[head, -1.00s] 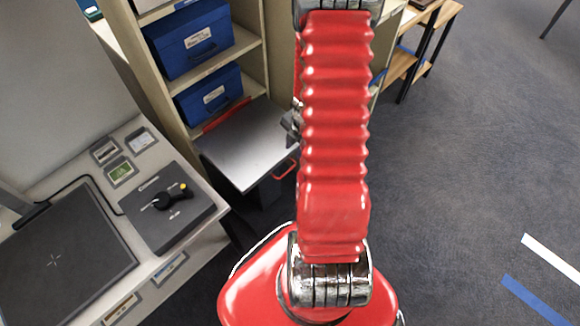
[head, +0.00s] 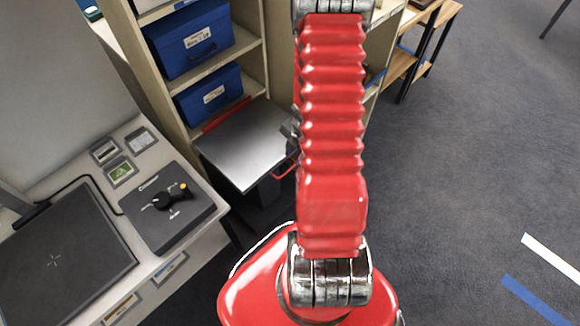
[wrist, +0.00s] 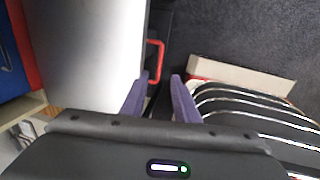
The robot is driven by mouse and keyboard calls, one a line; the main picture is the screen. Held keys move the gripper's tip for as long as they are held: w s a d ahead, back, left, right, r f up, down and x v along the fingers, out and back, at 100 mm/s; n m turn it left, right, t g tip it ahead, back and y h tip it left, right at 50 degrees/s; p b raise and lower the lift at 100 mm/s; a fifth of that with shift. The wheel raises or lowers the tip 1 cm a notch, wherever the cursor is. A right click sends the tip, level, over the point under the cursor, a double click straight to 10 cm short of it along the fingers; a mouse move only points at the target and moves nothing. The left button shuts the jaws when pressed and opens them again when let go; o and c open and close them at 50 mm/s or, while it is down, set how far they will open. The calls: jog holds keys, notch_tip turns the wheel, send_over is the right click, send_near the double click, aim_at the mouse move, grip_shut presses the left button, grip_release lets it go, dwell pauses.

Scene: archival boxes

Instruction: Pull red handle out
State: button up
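The red handle (head: 285,172) is a thin loop on the front edge of a grey-topped pull-out unit (head: 243,150) at the foot of the shelves. My red arm covers the space just right of it. In the wrist view the handle (wrist: 161,60) stands out from the right edge of the grey top (wrist: 95,55). My gripper (wrist: 160,77) has two purple fingers set apart, with nothing held. The handle's near end lies by the fingertips, close to the left one. I cannot tell whether they touch. In the head view my gripper is mostly hidden behind the arm.
Blue archival boxes (head: 210,95) stand on the shelves behind the unit. A desk with a black control box (head: 168,208) and a dark pad (head: 62,250) is at left. Open carpet (head: 460,180) lies at right. A pale block (wrist: 240,75) lies right of the fingers in the wrist view.

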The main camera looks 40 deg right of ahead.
aim_at(289, 170)
jog(key=shift+w+f, duration=0.35)
jog(key=shift+f, duration=1.4)
jog(key=shift+w+f, duration=0.35)
jog(key=shift+f, duration=1.45)
jog(key=shift+w+f, duration=0.35)
jog(key=shift+f, duration=1.4)
jog(key=shift+c, duration=0.4)
grip_shut()
